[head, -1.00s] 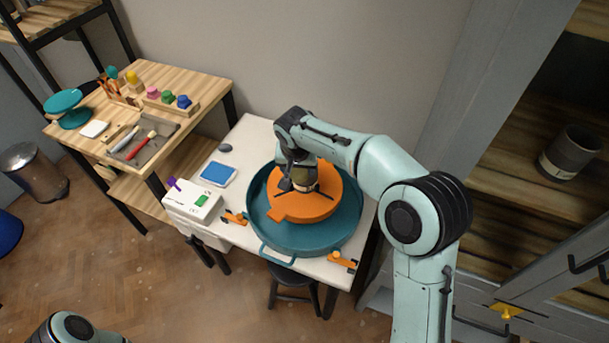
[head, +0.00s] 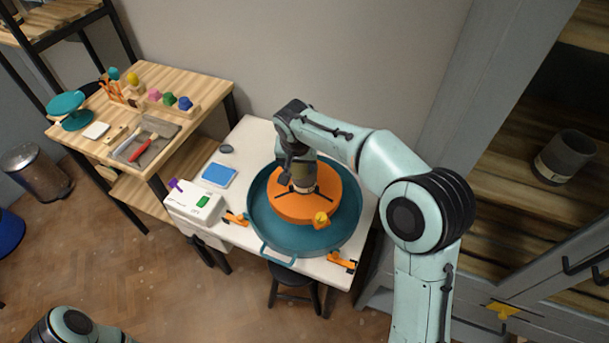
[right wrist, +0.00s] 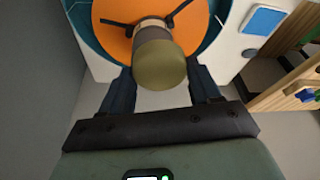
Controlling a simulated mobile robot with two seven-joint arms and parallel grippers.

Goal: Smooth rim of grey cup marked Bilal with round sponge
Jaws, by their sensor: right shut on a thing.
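My right gripper (head: 296,172) is over the orange wheel disc (head: 292,209). In the right wrist view its fingers (right wrist: 162,74) are shut on an olive round piece that looks like the round sponge (right wrist: 162,65). A grey and beige cup (head: 305,185) stands on the disc between dark holding arms. In the wrist view the cup (right wrist: 152,29) is right behind the sponge, which covers its near end. I cannot tell if they touch. No name on it is readable. My left gripper is out of view.
A teal basin (head: 350,228) surrounds the disc on the white table (head: 251,136). A blue pad (head: 218,174) and white box (head: 194,204) are at left. Another grey cup (head: 566,158) stands on the cabinet shelf. A wooden tool table (head: 205,84) stands at far left.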

